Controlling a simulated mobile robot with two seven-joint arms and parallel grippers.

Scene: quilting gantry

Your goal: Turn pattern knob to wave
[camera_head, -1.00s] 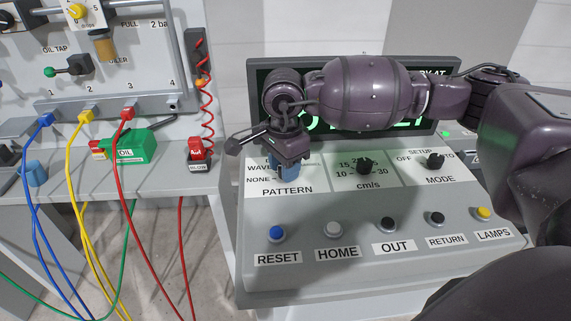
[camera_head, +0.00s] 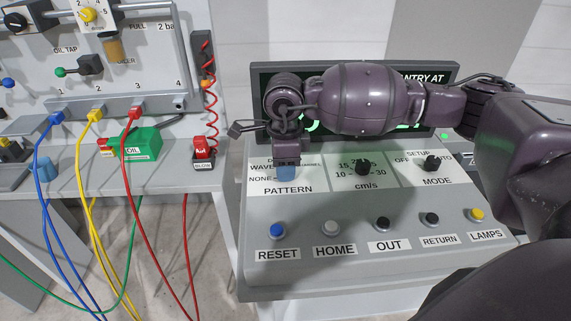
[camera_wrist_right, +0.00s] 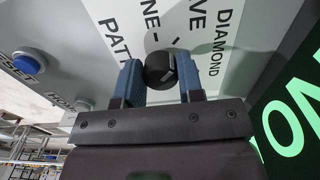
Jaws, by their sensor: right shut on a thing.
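The pattern knob (camera_wrist_right: 160,70) is round and black with a pale pointer line, in the right wrist view. It sits on a white label plate (camera_wrist_right: 205,35) marked NONE, WAVE and DIAMOND. My right gripper (camera_wrist_right: 160,82) has its two blue fingers on either side of the knob, shut on it. In the head view my right gripper (camera_head: 287,172) is over the PATTERN area and hides the knob. The pointer's exact setting is hard to tell. My left gripper is not in view.
The grey console (camera_head: 380,270) carries a speed knob (camera_head: 363,167), a mode knob (camera_head: 432,164) and a row of buttons, including blue RESET (camera_head: 278,231). A display (camera_head: 300,70) stands behind. To the left is an oil bench with a green OIL block (camera_head: 140,143) and coloured hoses.

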